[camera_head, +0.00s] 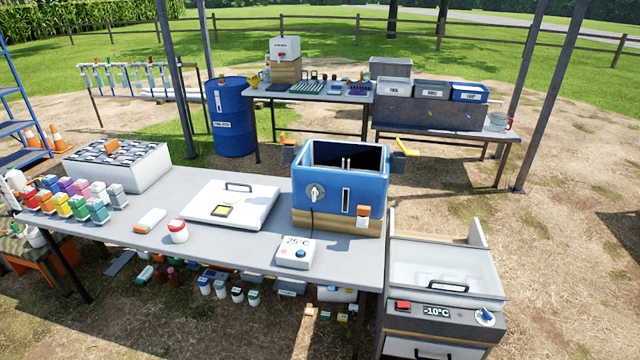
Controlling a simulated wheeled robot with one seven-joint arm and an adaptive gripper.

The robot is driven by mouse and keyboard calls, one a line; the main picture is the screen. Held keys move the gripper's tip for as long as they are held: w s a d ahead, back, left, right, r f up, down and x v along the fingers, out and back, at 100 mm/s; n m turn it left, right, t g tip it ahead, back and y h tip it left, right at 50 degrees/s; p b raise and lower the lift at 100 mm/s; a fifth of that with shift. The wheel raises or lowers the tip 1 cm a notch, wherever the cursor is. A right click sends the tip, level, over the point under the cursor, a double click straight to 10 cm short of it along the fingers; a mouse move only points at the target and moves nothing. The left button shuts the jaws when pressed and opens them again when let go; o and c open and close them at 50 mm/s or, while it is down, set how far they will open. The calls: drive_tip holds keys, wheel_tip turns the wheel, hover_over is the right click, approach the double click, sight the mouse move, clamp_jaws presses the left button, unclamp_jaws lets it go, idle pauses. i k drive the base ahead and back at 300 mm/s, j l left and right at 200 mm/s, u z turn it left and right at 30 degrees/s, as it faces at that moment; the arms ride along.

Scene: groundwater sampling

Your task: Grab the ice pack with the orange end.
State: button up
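A white pack with an orange end (150,220) lies flat on the grey front table (235,245), at its left part. Its orange end points to the lower left. Another orange-coloured piece (112,146) shows on top of the dark and white contents of an open white box (148,172) at the table's left back; I cannot tell whether it is part of an ice pack. My gripper is not in view.
A red-lidded jar (178,231) stands just right of the pack. A white lid with a handle (230,203) lies behind it. Several coloured-cap bottles (78,211) stand to the left. A blue open bath (341,187) and a freezer (445,267) are at the right.

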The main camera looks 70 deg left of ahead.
sight(143, 226)
drive_tip(key=u, duration=3.4)
drive_tip(key=i+j+z, duration=0.15)
drive_tip(key=z, duration=0.35)
drive_tip(key=i+j+z, duration=0.2)
drive_tip(key=z, duration=0.25)
drive_tip(key=i+j+z, duration=0.2)
drive_tip(key=z, duration=0.3)
drive_tip(key=i+j+z, duration=0.1)
drive_tip(key=j, duration=0.5)
drive_tip(key=i+j+z, duration=0.1)
drive_tip(key=i+j, duration=0.15)
drive_tip(key=j, duration=0.4)
drive_tip(key=i+j, duration=0.1)
drive_tip(key=j, duration=0.5)
drive_tip(key=i+j+z, duration=0.15)
drive_tip(key=j, duration=0.5)
drive_tip(key=i+j+z, duration=0.1)
drive_tip(key=j, duration=0.5)
drive_tip(key=j+z, duration=0.1)
drive_tip(key=j, duration=0.55)
drive_tip(key=i, duration=0.05)
